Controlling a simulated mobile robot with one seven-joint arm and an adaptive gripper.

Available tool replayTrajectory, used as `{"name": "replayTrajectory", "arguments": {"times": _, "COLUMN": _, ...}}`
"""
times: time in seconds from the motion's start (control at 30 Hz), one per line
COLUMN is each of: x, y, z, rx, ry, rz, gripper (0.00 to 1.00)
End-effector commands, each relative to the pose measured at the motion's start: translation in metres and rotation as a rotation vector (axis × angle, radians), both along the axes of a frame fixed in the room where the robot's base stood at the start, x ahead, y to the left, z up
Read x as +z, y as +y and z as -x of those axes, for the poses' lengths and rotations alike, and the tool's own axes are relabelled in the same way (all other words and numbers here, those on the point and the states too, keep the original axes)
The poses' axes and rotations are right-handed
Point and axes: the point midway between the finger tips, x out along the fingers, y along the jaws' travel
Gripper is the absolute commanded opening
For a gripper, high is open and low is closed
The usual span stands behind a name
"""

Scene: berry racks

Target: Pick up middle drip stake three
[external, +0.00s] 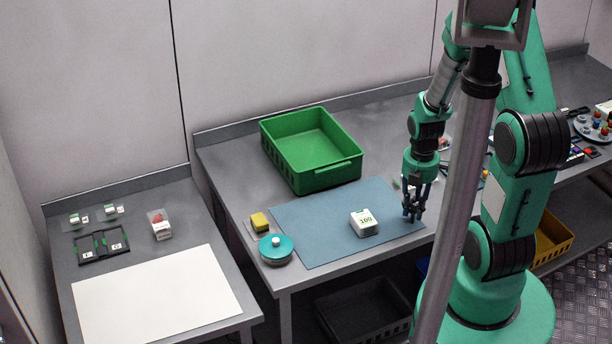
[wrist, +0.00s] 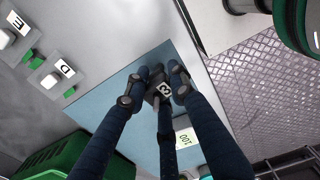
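A small dark piece with a white tag marked 3 (wrist: 164,90) shows between my fingers in the wrist view; I take it as drip stake three. My gripper (wrist: 160,80) has its dark blue fingers around this piece, low over the blue mat (wrist: 110,98). In the external view my gripper (external: 412,212) points down at the mat's right end (external: 315,225). The fingertips are close to the piece on both sides, but I cannot tell whether they press on it. The stake's lower part is hidden, and fingers cover it in the external view.
A white block marked 100 (external: 364,222) stands on the mat, left of my gripper. A green crate (external: 345,173) is behind the mat. A teal lidded pot (external: 275,249) and a yellow sponge (external: 260,222) are at the left. Tagged pieces E (wrist: 14,22) and D (wrist: 63,68) lie beyond the mat.

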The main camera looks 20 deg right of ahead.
Motion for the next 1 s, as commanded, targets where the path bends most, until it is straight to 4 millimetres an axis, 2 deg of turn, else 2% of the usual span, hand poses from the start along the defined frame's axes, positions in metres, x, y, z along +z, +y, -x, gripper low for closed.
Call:
{"name": "replayTrajectory", "arguments": {"times": 0.43, "x": 0.005, "y": 0.0, "z": 0.0, "rx": 0.0, "ry": -0.001, "rz": 0.0, "gripper": 0.11}}
{"name": "replayTrajectory", "arguments": {"times": 0.57, "x": 0.015, "y": 0.0, "z": 0.0, "rx": 0.0, "ry": -0.001, "rz": 0.0, "gripper": 0.11}}
{"name": "replayTrajectory", "arguments": {"times": 0.73, "x": 0.038, "y": 0.0, "z": -0.001, "rx": 0.0, "ry": -0.003, "rz": 0.0, "gripper": 0.11}}
{"name": "replayTrajectory", "arguments": {"times": 1.0, "x": 0.041, "y": 0.008, "z": 0.045, "rx": 0.0, "ry": 0.0, "rz": 0.0, "gripper": 0.11}}
